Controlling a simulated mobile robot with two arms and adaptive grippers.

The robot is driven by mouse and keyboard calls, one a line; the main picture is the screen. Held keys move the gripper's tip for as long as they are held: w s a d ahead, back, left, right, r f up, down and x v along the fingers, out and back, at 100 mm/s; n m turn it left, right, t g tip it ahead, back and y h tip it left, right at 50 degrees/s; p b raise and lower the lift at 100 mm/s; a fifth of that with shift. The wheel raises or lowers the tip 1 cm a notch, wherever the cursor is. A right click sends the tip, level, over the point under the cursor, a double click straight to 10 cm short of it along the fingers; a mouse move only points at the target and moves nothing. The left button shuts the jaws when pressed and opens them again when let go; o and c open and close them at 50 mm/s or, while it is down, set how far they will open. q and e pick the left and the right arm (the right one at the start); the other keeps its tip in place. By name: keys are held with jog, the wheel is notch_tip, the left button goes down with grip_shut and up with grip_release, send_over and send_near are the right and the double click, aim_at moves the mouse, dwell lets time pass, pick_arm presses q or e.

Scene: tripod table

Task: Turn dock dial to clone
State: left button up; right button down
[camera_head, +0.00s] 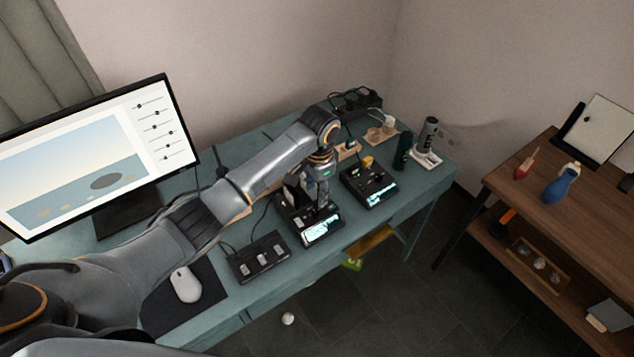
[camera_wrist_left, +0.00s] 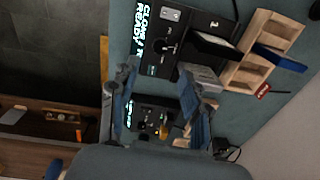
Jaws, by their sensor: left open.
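The dock (camera_head: 309,226) is a black box with a lit screen (camera_head: 321,232) on the teal desk. My left gripper (camera_head: 323,203) is above it, pointing down, and hides part of its top. In the left wrist view the screen reads "CLONE" and "READY", and a small dark dial (camera_wrist_left: 165,47) with a white mark sits beside it. The open fingers of my left gripper (camera_wrist_left: 157,72) show just below the dial in that view, with nothing between them. I cannot tell whether a finger touches the dock. My right gripper is out of view.
A similar black device with a screen (camera_head: 369,185) stands right of the dock, and a switch box (camera_head: 261,257) stands to its left. A monitor (camera_head: 95,155), mouse (camera_head: 184,284), green bottle (camera_head: 403,150) and wooden tray (camera_wrist_left: 262,50) are also on the desk.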

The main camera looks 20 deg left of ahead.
pick_arm(q)
jog(key=shift+r, duration=1.5)
